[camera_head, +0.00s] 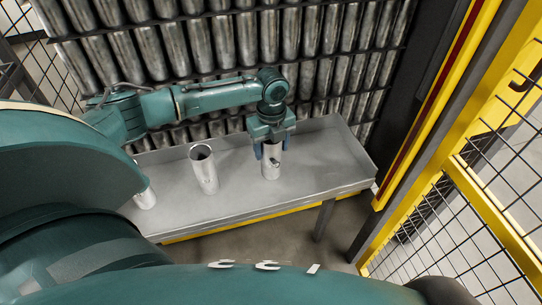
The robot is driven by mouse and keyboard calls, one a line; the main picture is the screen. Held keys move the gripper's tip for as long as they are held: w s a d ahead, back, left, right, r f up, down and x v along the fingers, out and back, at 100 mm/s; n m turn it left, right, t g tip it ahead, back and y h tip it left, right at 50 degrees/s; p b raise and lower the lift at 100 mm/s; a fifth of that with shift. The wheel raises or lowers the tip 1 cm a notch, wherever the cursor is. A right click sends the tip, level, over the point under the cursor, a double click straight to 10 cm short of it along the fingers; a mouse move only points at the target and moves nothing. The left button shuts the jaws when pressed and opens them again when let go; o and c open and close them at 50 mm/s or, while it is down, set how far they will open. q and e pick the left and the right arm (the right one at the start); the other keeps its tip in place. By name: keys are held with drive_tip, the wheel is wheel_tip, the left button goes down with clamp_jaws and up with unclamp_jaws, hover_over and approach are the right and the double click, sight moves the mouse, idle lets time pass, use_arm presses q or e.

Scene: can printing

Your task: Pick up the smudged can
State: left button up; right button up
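The smudged can (271,170) is a silver cylinder with a dark mark on its side. It stands upright on the grey metal tray table (325,160), right of the other cans. My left gripper (272,149) points down over it from above, with one blue finger on each side of the can. Its top is partly hidden by the gripper. I cannot tell whether the fingers touch the can or leave a small gap. My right gripper is not in view.
An open silver can (204,170) stands to the left on the tray, and another can (145,197) is partly hidden further left. Racks of metal cylinders (240,45) rise behind. A yellow frame with black mesh (470,190) bounds the right side. The tray's right end is clear.

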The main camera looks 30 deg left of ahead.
use_arm(q)
drive_tip(key=c, duration=0.6)
drive_tip(key=shift+r, duration=0.1)
